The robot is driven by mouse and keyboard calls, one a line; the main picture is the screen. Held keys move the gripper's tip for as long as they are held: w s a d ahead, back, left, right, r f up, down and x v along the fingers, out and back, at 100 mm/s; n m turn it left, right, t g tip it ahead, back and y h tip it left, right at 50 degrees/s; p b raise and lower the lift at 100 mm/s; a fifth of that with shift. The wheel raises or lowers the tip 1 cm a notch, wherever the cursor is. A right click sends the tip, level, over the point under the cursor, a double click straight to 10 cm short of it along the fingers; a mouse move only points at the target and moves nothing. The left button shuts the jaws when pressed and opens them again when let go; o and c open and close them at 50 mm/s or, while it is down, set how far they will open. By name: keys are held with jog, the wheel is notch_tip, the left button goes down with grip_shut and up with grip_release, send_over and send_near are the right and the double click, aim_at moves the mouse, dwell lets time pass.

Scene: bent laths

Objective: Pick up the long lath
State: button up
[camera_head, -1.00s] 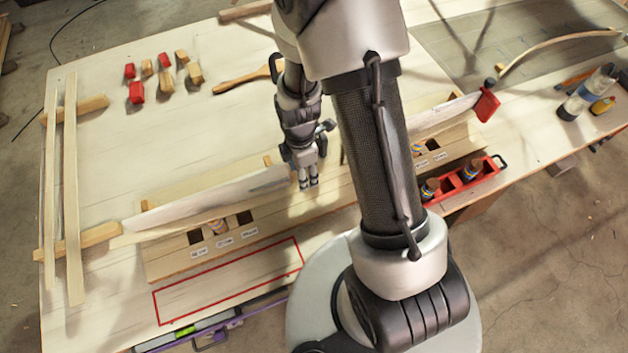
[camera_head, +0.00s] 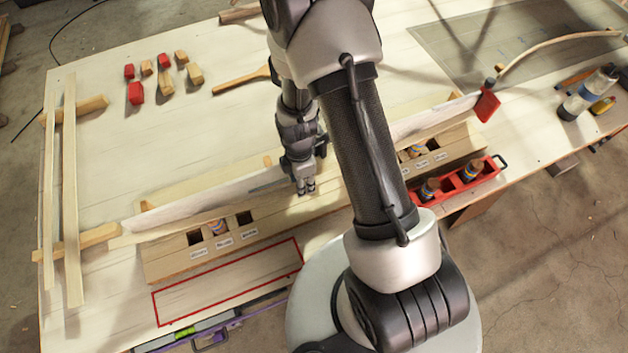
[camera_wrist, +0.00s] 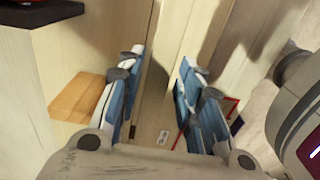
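A long pale lath (camera_head: 190,205) stands on edge across the middle of the table in the head view. It runs from the lower left up to the right, where a red piece (camera_head: 487,104) sits at its end. My arm hides part of its middle. My gripper (camera_head: 306,190) points down close to the lath's middle, above the slotted wooden block (camera_head: 180,262). In the wrist view, my gripper's blue-padded fingers (camera_wrist: 158,92) are apart, with a wooden strip showing between them. I cannot tell whether either finger touches it.
Two narrow laths (camera_head: 70,190) lie on wooden supports at the left. Red and wooden blocks (camera_head: 136,94) lie at the back left. A red tray (camera_head: 462,182) with small jars and a curved lath (camera_head: 550,46) are at the right. A red-outlined area (camera_head: 230,282) in front is clear.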

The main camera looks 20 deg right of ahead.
grip_shut()
